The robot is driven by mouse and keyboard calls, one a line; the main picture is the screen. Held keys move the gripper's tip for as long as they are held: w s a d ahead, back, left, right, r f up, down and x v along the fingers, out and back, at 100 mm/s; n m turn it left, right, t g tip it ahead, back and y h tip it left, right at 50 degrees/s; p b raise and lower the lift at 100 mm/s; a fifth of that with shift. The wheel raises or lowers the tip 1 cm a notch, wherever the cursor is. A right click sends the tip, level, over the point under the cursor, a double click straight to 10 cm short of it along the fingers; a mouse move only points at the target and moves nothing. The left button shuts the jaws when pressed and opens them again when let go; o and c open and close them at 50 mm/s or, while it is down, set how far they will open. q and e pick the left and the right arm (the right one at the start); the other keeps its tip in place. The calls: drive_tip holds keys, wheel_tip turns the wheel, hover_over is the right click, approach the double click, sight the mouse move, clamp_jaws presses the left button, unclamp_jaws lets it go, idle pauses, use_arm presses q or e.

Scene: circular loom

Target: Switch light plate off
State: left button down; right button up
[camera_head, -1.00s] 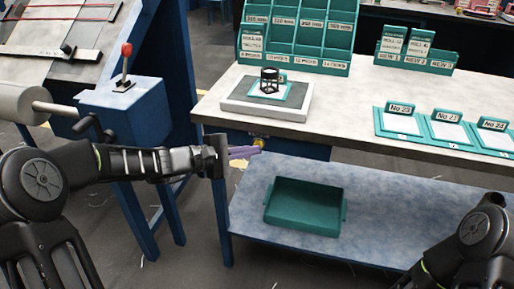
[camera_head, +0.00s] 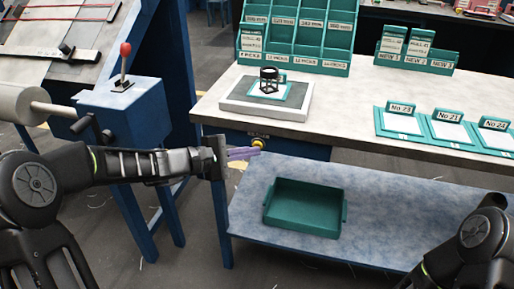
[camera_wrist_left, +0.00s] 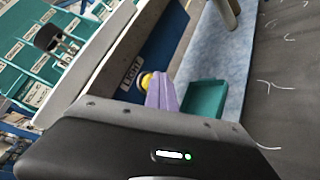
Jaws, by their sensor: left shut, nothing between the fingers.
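A teal tray (camera_head: 305,228) lies on the lower shelf (camera_head: 255,232). A teal card rack (camera_head: 297,40) stands at the back of the bench. Numbered teal card holders (camera_head: 398,122) sit along the right. A blue box with a red-knobbed lever (camera_head: 124,62) stands at the left.

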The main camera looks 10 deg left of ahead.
use_arm(q)
drive_tip(key=s+b, duration=0.1)
drive_tip(key=s, duration=0.2)
drive_tip(key=s+b, duration=0.1)
drive_tip(key=s, duration=0.1)
drive_tip(key=shift+s+a, duration=0.2)
drive_tip(key=shift+s, duration=0.2)
